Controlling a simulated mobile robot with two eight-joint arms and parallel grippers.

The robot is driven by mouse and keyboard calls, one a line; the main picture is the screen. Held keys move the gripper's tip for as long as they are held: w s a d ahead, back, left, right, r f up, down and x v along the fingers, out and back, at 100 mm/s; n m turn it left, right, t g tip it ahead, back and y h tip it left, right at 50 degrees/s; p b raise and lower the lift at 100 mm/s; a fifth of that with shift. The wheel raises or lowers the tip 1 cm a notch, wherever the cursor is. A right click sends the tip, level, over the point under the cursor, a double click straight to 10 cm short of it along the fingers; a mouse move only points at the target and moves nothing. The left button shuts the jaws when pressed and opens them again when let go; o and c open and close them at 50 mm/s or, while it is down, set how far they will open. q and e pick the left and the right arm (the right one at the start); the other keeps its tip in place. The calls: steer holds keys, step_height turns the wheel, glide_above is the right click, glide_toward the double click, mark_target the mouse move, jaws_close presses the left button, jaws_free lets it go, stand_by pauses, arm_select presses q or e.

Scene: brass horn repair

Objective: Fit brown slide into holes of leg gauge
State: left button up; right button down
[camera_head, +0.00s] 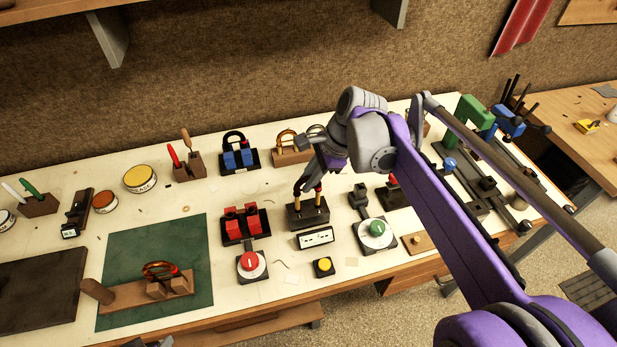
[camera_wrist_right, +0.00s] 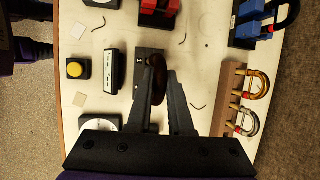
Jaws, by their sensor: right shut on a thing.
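My right gripper (camera_head: 308,178) is shut on the brown slide, over the leg gauge. In the right wrist view the slide (camera_wrist_right: 157,82) shows as a dark brown bow between the fingers (camera_wrist_right: 168,85). In the head view, dark and red parts of the slide show below the fingers. The leg gauge (camera_head: 308,218) is a dark block, and it also shows in the wrist view (camera_wrist_right: 148,54). Brass tube ends show at its top, under the slide. I cannot tell whether they are in the holes.
A white display (camera_head: 315,238) and a yellow button (camera_head: 323,266) stand in front of the gauge. Red blocks (camera_head: 244,224) stand left, a green-knob dial (camera_head: 376,233) right. A wooden rack (camera_head: 292,157) of slides stands behind. The green mat (camera_head: 205,260) lies at left.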

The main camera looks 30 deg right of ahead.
arm_select(q)
steer(key=shift+s+f+b, duration=0.3)
steer(key=shift+f+b, duration=0.4)
steer(key=shift+f, duration=0.25)
steer(key=shift+s+f+b, duration=0.3)
steer(key=shift+f+b, duration=0.4)
steer(key=shift+f, duration=0.2)
arm_select(e)
steer(key=shift+f, duration=2.5)
steer(key=c, duration=0.8)
jaws_free()
steer(key=shift+o, duration=0.2)
arm_select(q)
steer(key=shift+w+r+p, duration=0.1)
steer(key=shift+r+p, duration=0.25)
steer(key=shift+r, duration=0.1)
arm_select(e)
steer(key=v, duration=1.1)
arm_select(q)
steer(key=shift+d, duration=0.1)
